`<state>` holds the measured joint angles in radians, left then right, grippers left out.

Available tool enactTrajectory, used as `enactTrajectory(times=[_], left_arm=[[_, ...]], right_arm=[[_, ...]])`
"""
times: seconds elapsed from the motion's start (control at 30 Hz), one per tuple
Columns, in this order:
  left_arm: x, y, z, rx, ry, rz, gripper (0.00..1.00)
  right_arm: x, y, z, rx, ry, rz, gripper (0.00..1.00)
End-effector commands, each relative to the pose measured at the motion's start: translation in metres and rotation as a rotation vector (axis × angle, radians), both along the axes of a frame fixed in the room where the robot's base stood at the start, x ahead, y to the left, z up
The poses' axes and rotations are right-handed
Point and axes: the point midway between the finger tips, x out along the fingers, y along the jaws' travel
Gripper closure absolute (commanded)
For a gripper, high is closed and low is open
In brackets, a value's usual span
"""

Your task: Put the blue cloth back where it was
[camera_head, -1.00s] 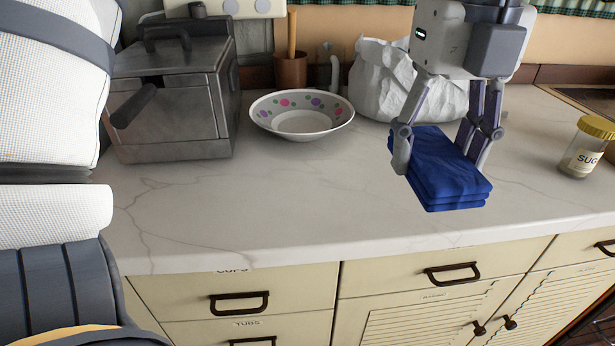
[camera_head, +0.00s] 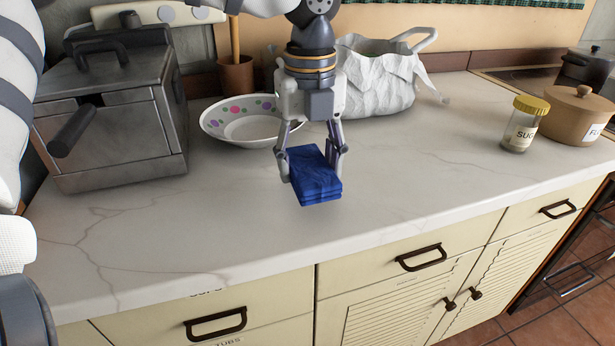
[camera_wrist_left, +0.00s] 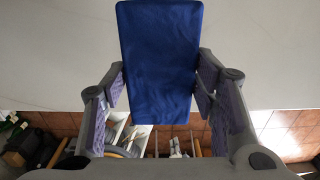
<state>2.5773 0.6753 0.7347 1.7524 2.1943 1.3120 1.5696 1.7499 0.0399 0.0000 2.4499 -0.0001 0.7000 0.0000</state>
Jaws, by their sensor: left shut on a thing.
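The blue cloth (camera_head: 315,176) is a folded, layered block. My left gripper (camera_head: 312,168) is shut on it, one finger at each side, in front of the patterned bowl's right side. The cloth is over the counter (camera_head: 200,225); I cannot tell for sure whether its underside touches the stone. In the left wrist view the cloth (camera_wrist_left: 160,60) fills the space between the two purple-padded fingers of the left gripper (camera_wrist_left: 162,88). My right gripper is in neither view.
The dotted bowl (camera_head: 214,122) sits behind the cloth, with a crumpled white bag (camera_head: 375,85) to its right. A metal box-like oven (camera_head: 110,135) stands at left. A sugar jar (camera_head: 522,128) and a brown pot (camera_head: 575,118) stand at right. The counter is clear left and right of the cloth.

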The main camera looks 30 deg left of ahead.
Motion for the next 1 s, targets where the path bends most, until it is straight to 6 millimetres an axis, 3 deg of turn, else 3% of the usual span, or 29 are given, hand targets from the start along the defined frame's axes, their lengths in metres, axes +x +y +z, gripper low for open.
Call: enactTrajectory(times=[0.2, 0.53, 0.57, 0.63, 1.0], left_arm=[[0.001, 0.004, -0.036, 0.001, 0.002, 0.000, 0.73], [0.001, 0.004, -0.039, -0.001, -0.001, 0.001, 0.73], [0.002, 0.004, -0.039, -0.001, -0.001, 0.001, 0.40], [0.002, 0.004, -0.039, -0.001, -0.001, 0.001, 0.27], [0.002, 0.004, -0.030, 0.000, -0.003, 0.001, 0.27]], right_arm=[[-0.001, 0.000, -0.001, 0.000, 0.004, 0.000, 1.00], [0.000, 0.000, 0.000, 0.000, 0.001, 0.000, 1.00], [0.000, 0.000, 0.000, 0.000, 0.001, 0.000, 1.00], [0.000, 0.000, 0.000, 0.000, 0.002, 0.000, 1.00], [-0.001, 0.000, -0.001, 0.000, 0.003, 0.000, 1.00]])
